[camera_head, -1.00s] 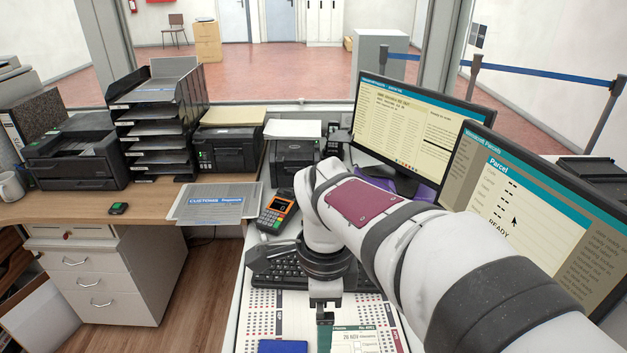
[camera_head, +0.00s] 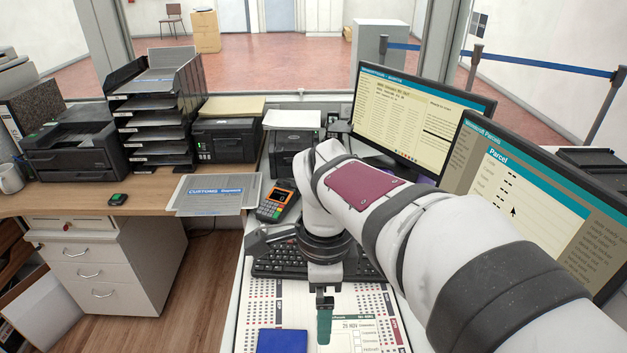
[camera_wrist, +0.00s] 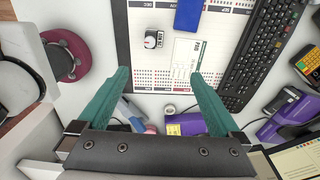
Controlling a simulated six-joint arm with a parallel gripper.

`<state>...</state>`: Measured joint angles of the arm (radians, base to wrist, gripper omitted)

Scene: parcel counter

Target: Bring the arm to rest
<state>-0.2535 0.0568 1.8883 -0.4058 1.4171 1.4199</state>
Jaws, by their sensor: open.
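My gripper (camera_head: 324,325) hangs above the desk calendar mat (camera_head: 264,304), below the white arm with its maroon panel. In the wrist view my gripper's two teal fingers (camera_wrist: 159,76) stand wide apart with nothing held between them. The mat also shows in the wrist view (camera_wrist: 135,58), with a white slip (camera_wrist: 186,57) and a small stamp-like item (camera_wrist: 153,39) on it beyond the fingertips. A blue block (camera_head: 282,341) lies on the mat to the left of the gripper; it also shows in the wrist view (camera_wrist: 188,14).
A black keyboard (camera_head: 279,262) and a card terminal (camera_head: 277,201) lie behind the gripper. Two monitors (camera_head: 420,117) (camera_head: 540,195) stand to the right. In the wrist view a tape roll (camera_wrist: 169,109) and a purple item (camera_wrist: 184,124) lie near the fingers.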

